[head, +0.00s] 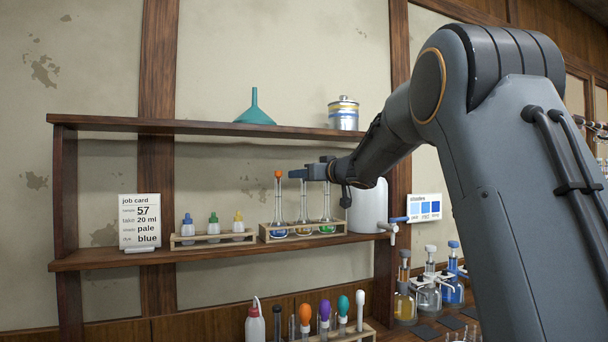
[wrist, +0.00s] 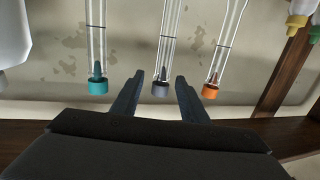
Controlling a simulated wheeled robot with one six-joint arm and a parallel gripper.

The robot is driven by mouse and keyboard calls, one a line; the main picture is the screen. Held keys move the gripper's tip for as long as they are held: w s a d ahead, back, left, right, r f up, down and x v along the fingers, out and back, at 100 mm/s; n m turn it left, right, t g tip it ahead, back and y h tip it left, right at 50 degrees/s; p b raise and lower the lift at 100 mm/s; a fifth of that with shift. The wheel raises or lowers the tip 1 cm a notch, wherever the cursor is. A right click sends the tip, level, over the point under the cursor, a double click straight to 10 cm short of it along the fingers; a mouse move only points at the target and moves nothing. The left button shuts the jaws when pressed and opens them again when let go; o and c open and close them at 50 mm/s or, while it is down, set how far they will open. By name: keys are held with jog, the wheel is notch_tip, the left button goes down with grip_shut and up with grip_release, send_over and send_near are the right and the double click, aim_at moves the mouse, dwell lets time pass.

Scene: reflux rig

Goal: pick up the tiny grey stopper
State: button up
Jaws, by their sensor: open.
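The tiny grey stopper (wrist: 160,90) caps the middle of three long-necked glass flasks; its neck (wrist: 167,40) shows in the wrist view. My gripper (wrist: 160,78) is open, with one finger on each side of the grey stopper in the picture. I cannot tell whether either finger touches it. In the head view my gripper (head: 298,173) is at the top of the middle flask (head: 303,212) and hides the grey stopper. An orange stopper (head: 278,174) caps the left flask, and a teal stopper (wrist: 98,87) caps the other neighbour.
The flasks stand in a wooden rack (head: 290,237) on the shelf (head: 110,259). Small dropper bottles (head: 213,226) stand left, and a white container (head: 368,208) with a tap stands right. An upper shelf (head: 190,127) runs above, holding a teal funnel (head: 255,110) and a tin (head: 343,114).

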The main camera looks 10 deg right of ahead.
grip_shut()
jog(key=shift+r, duration=0.1)
dwell(0.3)
jog(key=shift+r, duration=0.55)
jog(key=shift+s+d+r, duration=0.1)
jog(key=shift+s+r, duration=0.05)
jog(key=shift+r, duration=0.45)
jog(key=shift+s+d+r, duration=0.1)
jog(key=shift+s+r, duration=0.05)
jog(key=shift+r, duration=0.45)
jog(key=b+v, duration=0.2)
jog(key=v, duration=1.5)
jog(key=shift+s+f, duration=0.2)
jog(key=shift+f, duration=0.3)
